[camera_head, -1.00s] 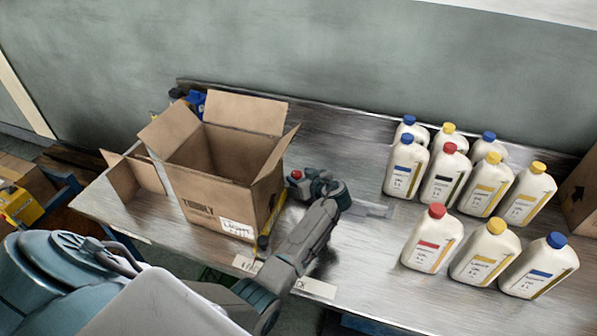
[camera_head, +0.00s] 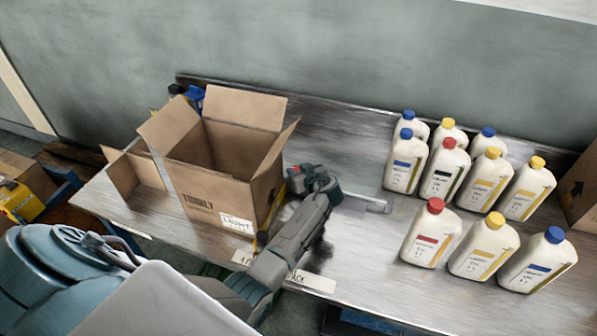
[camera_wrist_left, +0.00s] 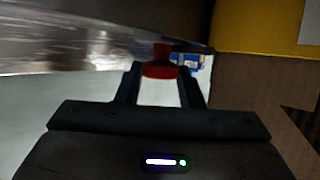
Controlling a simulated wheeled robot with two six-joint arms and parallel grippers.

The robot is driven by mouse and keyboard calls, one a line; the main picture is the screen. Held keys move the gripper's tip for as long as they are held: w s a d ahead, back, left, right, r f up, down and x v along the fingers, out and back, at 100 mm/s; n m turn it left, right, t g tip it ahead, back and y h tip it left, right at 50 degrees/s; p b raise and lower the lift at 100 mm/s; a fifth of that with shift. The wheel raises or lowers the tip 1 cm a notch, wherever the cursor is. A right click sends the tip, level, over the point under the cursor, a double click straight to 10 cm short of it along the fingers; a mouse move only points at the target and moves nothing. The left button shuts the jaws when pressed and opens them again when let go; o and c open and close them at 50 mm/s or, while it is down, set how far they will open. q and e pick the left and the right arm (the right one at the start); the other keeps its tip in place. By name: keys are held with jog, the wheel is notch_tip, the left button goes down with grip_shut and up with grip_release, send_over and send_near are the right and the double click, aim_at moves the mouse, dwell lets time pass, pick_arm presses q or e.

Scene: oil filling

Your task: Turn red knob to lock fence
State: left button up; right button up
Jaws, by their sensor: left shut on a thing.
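The red knob (camera_wrist_left: 160,64) shows in the left wrist view between the two fingers of my left gripper (camera_wrist_left: 160,80). The fingers are shut on it, one on each side. In the head view, my left gripper (camera_head: 300,174) is beside the right side of the open cardboard box, and a small bit of red shows at its tip. A yellow bar (camera_head: 263,236), perhaps part of the fence, runs along the box's lower right edge. A yellow surface (camera_wrist_left: 262,25) fills the upper right of the wrist view. My right gripper is not in view.
The open cardboard box (camera_head: 205,200) stands on the metal table (camera_head: 345,130) left of my gripper. Several white bottles (camera_head: 428,235) with coloured caps stand to the right. Another cardboard box (camera_head: 580,200) is at the right edge. Table between gripper and bottles is mostly clear.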

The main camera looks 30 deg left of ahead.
pick_arm(q)
jog(key=shift+m+t, duration=0.3)
jog(key=shift+t, duration=0.1)
jog(key=o, duration=1)
jog(key=shift+s+d, duration=0.1)
jog(key=shift+d, duration=0.05)
jog(key=shift+s+d, duration=0.15)
jog(key=shift+d, duration=0.1)
jog(key=b+v, duration=0.3)
jog(key=v, duration=0.7)
jog(key=shift+r+b, duration=0.25)
jog(key=shift+b, duration=0.15)
jog(key=shift+a, duration=0.1)
